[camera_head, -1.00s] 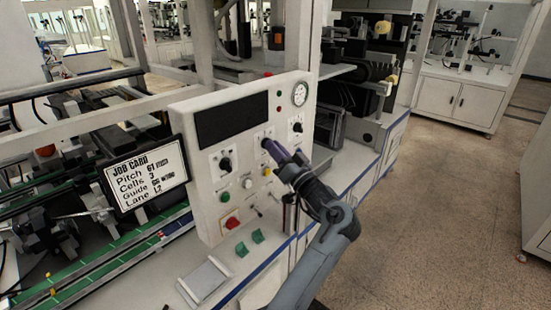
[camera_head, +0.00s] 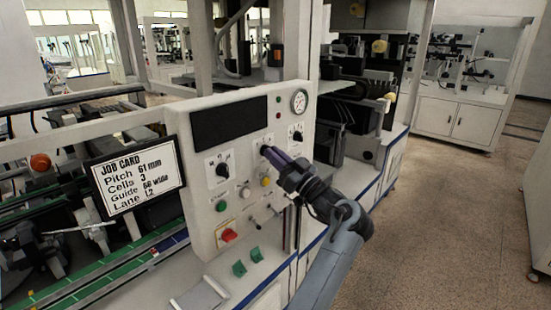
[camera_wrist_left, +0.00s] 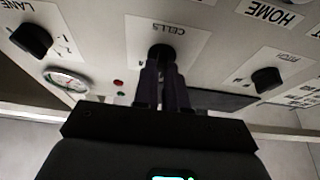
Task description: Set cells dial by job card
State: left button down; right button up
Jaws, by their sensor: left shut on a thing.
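The job card (camera_head: 135,178) hangs left of the control panel (camera_head: 205,225) and reads Pitch 61 mm, Cells 3, Guide 66 wide, Lane L2. My left gripper (camera_head: 271,154) reaches the panel from the right. In the left wrist view its fingers (camera_wrist_left: 162,72) are shut on the black cells dial (camera_wrist_left: 162,51), under an upside-down CELLS label. The fingers hide most of the dial and its scale, so its setting cannot be read. My right gripper is not in view.
The pitch dial (camera_head: 223,169) is left of the cells dial, and the lane dial (camera_head: 297,136) right of it. A dark display (camera_head: 228,122) and round gauge (camera_head: 299,102) sit above. Buttons and a red switch (camera_head: 228,236) are below. Open floor lies to the right.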

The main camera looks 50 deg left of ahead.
pick_arm(q)
jog(key=c, duration=1.2)
grip_release()
jog(key=v, duration=1)
jog(key=shift+d, duration=0.4)
jog(key=shift+f, duration=0.15)
